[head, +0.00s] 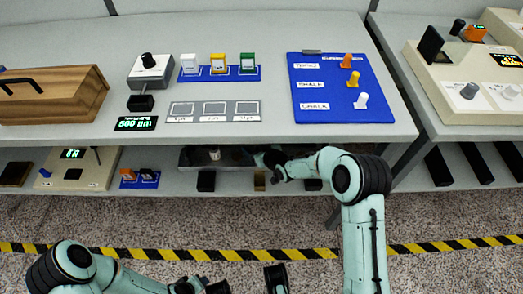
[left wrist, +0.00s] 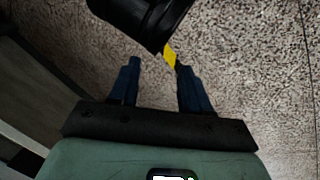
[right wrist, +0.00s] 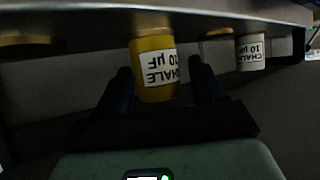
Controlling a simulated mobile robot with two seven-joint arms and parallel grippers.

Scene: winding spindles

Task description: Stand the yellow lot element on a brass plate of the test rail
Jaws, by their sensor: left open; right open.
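The yellow lot element (right wrist: 154,66), labelled CHALE 10 µF, lies between the spread fingers of my right gripper (right wrist: 163,85). Its far end meets the grey rail (right wrist: 100,14) in the right wrist view; the contact there is hidden. A white element (right wrist: 250,52) is to its right. Bare brass plates (right wrist: 30,41) show on the rail. In the head view my right gripper (head: 268,158) reaches over the dark tray-like rail on the lower shelf and hides the yellow element. The white element (head: 215,155) shows there. My left gripper (left wrist: 157,78) is open and empty above the floor.
The upper bench (head: 270,20) overhangs the lower shelf closely above my right gripper. It carries a wooden box (head: 55,95), a blue holder with elements (head: 218,74) and a blue board (head: 340,88). Black blocks (head: 206,181) line the lower shelf front.

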